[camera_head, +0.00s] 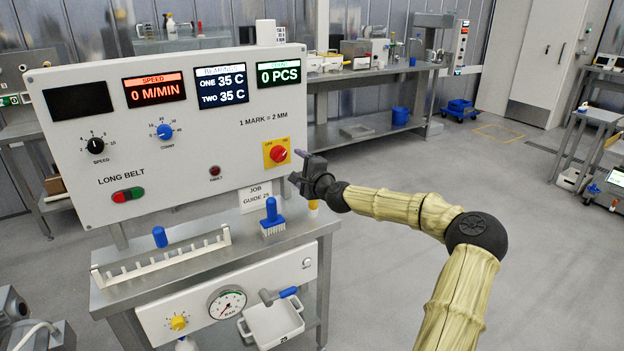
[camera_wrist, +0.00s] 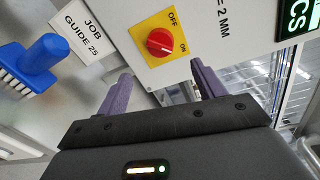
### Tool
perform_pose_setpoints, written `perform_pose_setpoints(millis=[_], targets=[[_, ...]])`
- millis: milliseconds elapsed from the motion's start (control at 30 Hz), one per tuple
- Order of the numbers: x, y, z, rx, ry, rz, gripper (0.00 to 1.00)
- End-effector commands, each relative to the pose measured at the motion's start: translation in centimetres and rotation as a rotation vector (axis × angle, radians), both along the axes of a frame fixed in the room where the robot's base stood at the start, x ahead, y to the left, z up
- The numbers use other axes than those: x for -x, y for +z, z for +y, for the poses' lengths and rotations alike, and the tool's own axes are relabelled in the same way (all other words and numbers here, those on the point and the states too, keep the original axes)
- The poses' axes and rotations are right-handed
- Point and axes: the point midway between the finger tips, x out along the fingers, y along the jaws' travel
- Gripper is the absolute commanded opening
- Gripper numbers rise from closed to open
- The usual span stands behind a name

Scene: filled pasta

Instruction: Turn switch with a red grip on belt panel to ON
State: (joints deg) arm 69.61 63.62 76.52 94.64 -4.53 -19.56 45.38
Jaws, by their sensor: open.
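The switch is a red round grip (camera_head: 278,154) on a yellow square plate at the lower right of the white belt panel (camera_head: 215,130). In the wrist view the red grip (camera_wrist: 160,42) shows beyond the fingers, with OFF and ON printed on its yellow plate (camera_wrist: 152,24). I cannot tell for sure which label its mark points at. My gripper (camera_head: 297,167) is just right of the switch in the head view, apart from it. In the wrist view my gripper (camera_wrist: 161,82) has its two purple fingers spread wide with nothing between them.
Below the panel, a blue-handled brush (camera_head: 272,212) stands on the bench near a job guide card (camera_head: 255,195). A white toothed rail (camera_head: 165,258) lies to its left. The panel also has a red reset button (camera_head: 215,171), knobs and displays. Open floor lies to the right.

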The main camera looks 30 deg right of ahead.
Motion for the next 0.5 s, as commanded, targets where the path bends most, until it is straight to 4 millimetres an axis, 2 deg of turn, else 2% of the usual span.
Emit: perform_pose_setpoints(millis=[300,500], targets=[[5.5,0.3,-0.1,0.000,0.000,0.001,0.69],[7.1,0.4,0.3,-0.001,0.008,0.000,0.69]])
